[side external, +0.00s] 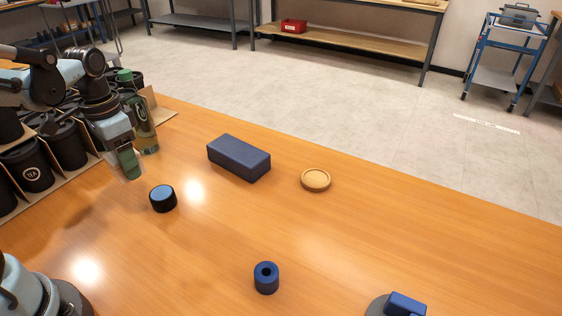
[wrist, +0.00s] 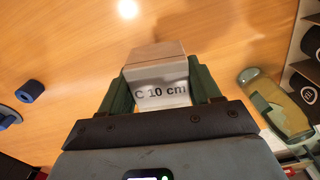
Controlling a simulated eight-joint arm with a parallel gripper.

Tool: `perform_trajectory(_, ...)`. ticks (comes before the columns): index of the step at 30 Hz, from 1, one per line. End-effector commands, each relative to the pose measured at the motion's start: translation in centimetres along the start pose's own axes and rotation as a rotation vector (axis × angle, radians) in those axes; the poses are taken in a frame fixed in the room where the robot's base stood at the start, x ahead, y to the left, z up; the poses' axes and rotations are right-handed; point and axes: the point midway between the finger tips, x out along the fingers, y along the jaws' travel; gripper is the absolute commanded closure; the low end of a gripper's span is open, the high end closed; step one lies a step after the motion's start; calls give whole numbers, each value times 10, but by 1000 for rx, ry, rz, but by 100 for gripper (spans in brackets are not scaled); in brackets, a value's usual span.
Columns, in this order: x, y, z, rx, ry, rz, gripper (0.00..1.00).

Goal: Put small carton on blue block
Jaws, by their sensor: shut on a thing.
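The small carton (wrist: 157,70) is a pale box marked "C 10 cm" in the wrist view. My gripper (wrist: 162,88) is shut on it, with a green finger on each side. In the side external view my gripper (side external: 129,163) is at the left above the table, and the carton is mostly hidden behind the finger there. The blue block (side external: 238,158) is a long dark blue brick lying flat on the table, to the right of my gripper and apart from it. Its top is bare. I cannot make out the blue block in the wrist view.
A black cylinder with a blue top (side external: 163,198) stands between my gripper and the near table. A round wooden dish (side external: 316,180) is right of the block. A blue ring (side external: 266,278) is in front. A green bottle (side external: 140,120) and cartons of black tins (side external: 35,170) crowd the left.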

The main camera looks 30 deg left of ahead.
Motion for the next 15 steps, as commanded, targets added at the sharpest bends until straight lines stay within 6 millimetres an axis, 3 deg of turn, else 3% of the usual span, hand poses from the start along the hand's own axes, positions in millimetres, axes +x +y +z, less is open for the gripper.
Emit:
perform_trajectory(5,-10,13,-10,-2,0,0,69)
perform_trajectory(8,-18,20,-28,-12,0,0,69)
perform_trajectory(15,-42,58,-106,-65,0,-1,69)
